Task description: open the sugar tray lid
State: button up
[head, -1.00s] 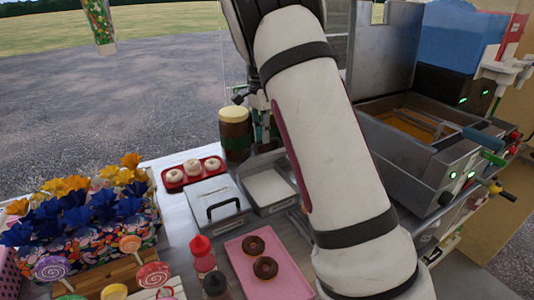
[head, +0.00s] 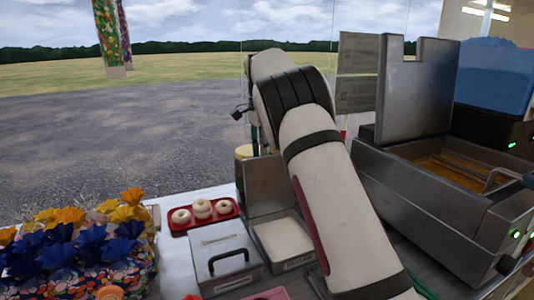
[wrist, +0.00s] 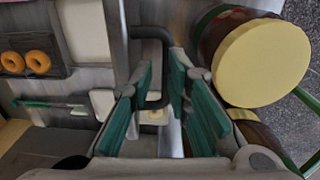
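The sugar tray (head: 284,239) is a grey metal tray with white contents in the head view. Its lid (head: 268,184) stands raised behind it, so the tray is open to view. In the wrist view my gripper (wrist: 160,70) has its green-padded fingers apart. The bent dark handle (wrist: 137,32) of a lid lies between or just beyond the fingertips. I see no firm grip on it, and whether a finger touches it is unclear. In the head view my arm hides the gripper.
A closed metal tray (head: 214,247) with a black handle stands left of the sugar tray. A red tray of doughnuts (head: 184,225) is behind it. A jar with a yellow lid (wrist: 262,62) stands close to my gripper. The metal fryer (head: 425,205) is at right.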

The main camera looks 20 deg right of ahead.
notch_tip(320, 180, down, 2)
jog(key=shift+s+a+f, duration=0.1)
jog(key=shift+f, duration=0.05)
jog(key=shift+r, duration=0.25)
jog(key=shift+r, duration=0.45)
jog(key=r, duration=0.5)
jog(key=shift+w+r, duration=0.2)
jog(key=shift+w, duration=0.2)
jog(key=shift+r, duration=0.5)
jog(key=shift+s+r, duration=0.1)
